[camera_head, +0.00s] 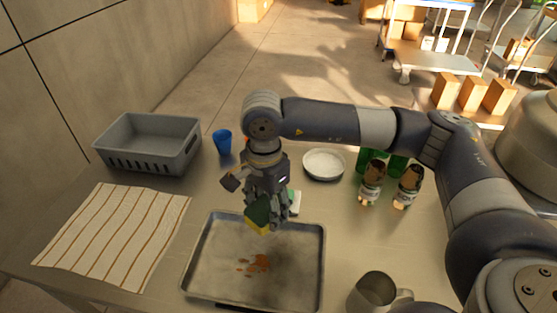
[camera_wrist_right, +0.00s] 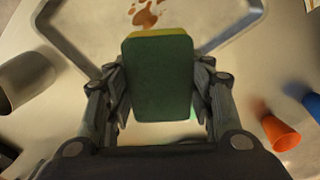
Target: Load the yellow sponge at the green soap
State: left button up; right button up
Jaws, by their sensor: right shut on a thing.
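The sponge (camera_head: 258,218), yellow with a dark green face, is held in my right gripper (camera_head: 264,203) above the back part of the metal tray (camera_head: 322,262). In the right wrist view the sponge (camera_wrist_right: 158,80) sits between both fingers, its green face towards the camera. A small white and green item (camera_head: 295,201), possibly the green soap, lies on the table just behind the tray, partly hidden by my gripper. My left gripper is not in view.
The tray holds a reddish-brown stain (camera_head: 254,264). A striped cloth (camera_head: 115,235) and grey basket (camera_head: 150,145) are left. A blue cup (camera_head: 223,142), white plate (camera_head: 324,164), several bottles (camera_head: 372,184) and a metal mug (camera_head: 373,293) stand around. An orange cup (camera_wrist_right: 281,134) shows in the wrist view.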

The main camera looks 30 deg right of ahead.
jog(key=w+d+r+m+p, duration=0.1)
jog(key=w+d+m+p, duration=0.3)
jog(key=m, duration=1.1)
jog(key=w+r+m+p, duration=0.25)
jog(key=w+m, duration=0.35)
jog(key=m, duration=0.9)
jog(key=d+f+m, duration=0.1)
jog(key=f+m, duration=0.2)
jog(key=m, duration=0.3)
jog(key=d+f+m, duration=0.2)
jog(key=f+m, duration=0.1)
jog(key=m, duration=0.2)
jog(key=w+d+f+m+b, duration=0.1)
jog(key=f+m, duration=0.3)
jog(key=m, duration=0.2)
jog(key=shift+d+m, duration=0.3)
jog(key=shift+d, duration=0.05)
jog(key=shift+s+f+b, duration=0.1)
jog(key=shift+f+b, duration=0.25)
jog(key=shift+f, duration=0.15)
jog(key=shift+f, duration=0.1)
